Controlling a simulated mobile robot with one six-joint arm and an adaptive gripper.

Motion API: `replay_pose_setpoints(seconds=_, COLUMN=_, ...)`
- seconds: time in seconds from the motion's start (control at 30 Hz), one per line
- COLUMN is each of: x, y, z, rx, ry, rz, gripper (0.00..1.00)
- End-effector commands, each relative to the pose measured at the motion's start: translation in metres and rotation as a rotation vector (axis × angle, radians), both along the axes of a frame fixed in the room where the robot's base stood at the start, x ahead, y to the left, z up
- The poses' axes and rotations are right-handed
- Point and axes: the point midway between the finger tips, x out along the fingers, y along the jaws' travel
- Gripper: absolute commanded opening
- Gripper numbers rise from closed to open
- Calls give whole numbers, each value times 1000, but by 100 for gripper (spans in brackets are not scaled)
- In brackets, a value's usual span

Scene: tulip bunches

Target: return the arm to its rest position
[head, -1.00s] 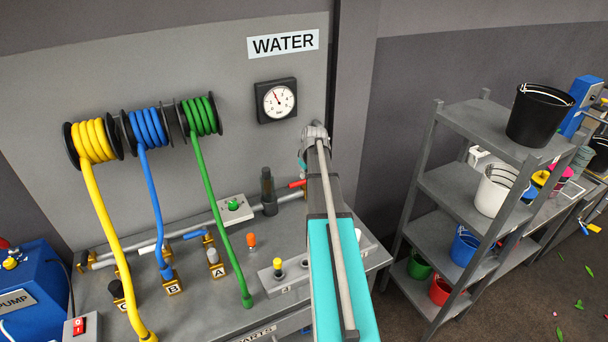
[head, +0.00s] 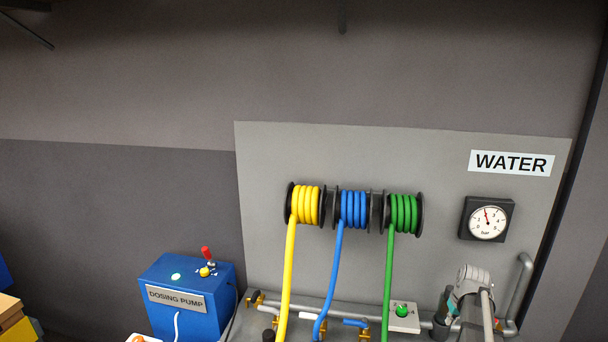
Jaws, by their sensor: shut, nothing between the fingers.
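The upper part of my arm (head: 474,281) shows at the bottom right of the head view, as a rounded grey joint with a grey tube running down out of the frame. It stands in front of the wall panel, below the pressure gauge. My gripper cannot be made out; it is hidden or outside the frame.
A blue dosing pump (head: 187,296) stands at the lower left. Yellow (head: 305,205), blue (head: 353,209) and green (head: 404,213) hose reels hang on the wall panel (head: 270,150), with hoses hanging down. A pressure gauge (head: 487,219) and WATER sign (head: 511,163) are at right.

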Motion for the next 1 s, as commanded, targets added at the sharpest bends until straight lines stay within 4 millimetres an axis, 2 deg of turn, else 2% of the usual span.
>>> replay_pose_setpoints(seconds=0.03, x=-7, y=23, z=-4, rx=3, ry=11, rz=9, gripper=0)
replay_pose_setpoints(seconds=0.2, x=-21, y=83, z=-11, rx=9, ry=50, rz=20, gripper=0)
replay_pose_setpoints(seconds=0.37, x=-40, y=136, z=-17, rx=8, ry=87, rz=30, gripper=0)
replay_pose_setpoints(seconds=0.6, x=-76, y=207, z=-26, rx=0, ry=141, rz=42, gripper=0)
replay_pose_setpoints(seconds=0.8, x=-109, y=255, z=-32, rx=-14, ry=180, rz=49, gripper=0)
replay_pose_setpoints(seconds=1.0, x=-129, y=280, z=-35, rx=-28, ry=203, rz=51, gripper=0)
